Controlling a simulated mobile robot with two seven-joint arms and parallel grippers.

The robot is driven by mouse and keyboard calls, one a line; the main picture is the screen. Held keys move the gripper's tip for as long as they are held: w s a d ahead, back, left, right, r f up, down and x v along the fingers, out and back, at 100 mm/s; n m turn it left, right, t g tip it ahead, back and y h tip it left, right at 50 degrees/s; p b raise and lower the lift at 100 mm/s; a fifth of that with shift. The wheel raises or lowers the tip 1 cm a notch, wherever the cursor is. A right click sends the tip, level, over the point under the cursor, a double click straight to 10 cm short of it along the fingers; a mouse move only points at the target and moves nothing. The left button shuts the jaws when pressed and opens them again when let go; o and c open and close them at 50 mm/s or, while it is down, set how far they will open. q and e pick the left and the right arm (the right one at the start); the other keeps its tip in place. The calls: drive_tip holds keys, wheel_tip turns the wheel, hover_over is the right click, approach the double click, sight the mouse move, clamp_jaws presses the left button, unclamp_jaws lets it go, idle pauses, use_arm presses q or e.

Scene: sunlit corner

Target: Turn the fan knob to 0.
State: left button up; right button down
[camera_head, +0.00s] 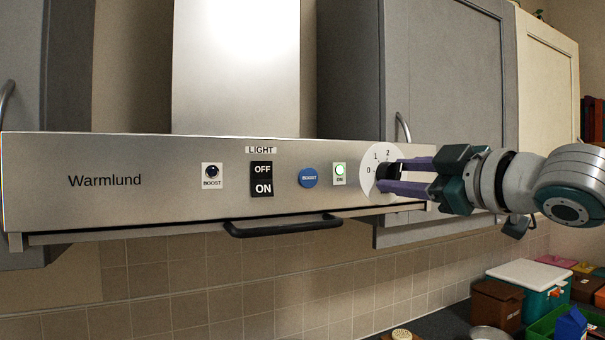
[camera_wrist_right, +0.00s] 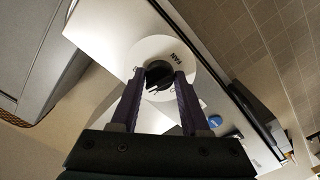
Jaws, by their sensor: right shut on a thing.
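The fan knob (camera_head: 385,171) is a black knob on a round white dial at the right end of the steel hood front. The numbers 0, 1 and 2 show on the dial's left and top. My right gripper (camera_head: 388,175) comes in from the right, its purple fingers on both sides of the knob, shut on it. In the right wrist view the knob (camera_wrist_right: 158,76) sits between the fingertips, and "FAN" shows on the dial (camera_wrist_right: 181,60). The knob's pointer is too hidden to read its setting. My left gripper is not in view.
The hood front (camera_head: 120,200) also bears a blue boost button (camera_head: 308,177), a green-lit ON indicator (camera_head: 339,173), a light switch (camera_head: 262,179) and a boost lamp (camera_head: 212,175). A black handle (camera_head: 282,229) juts out below. Boxes (camera_head: 530,280) stand on the counter at lower right.

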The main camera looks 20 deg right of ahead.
drive_tip(key=n, duration=0.4)
drive_tip(key=shift+r+n, duration=0.1)
drive_tip(key=shift+n, duration=0.2)
drive_tip(key=n+p, duration=0.1)
drive_tip(key=n, duration=0.4)
drive_tip(key=n+p, duration=0.1)
drive_tip(key=n, duration=0.4)
drive_tip(key=shift+r, duration=0.1)
drive_tip(key=n+p, duration=0.1)
drive_tip(key=n, duration=0.2)
drive_tip(key=shift+n, duration=0.8)
drive_tip(key=shift+c, duration=1.9)
unclamp_jaws()
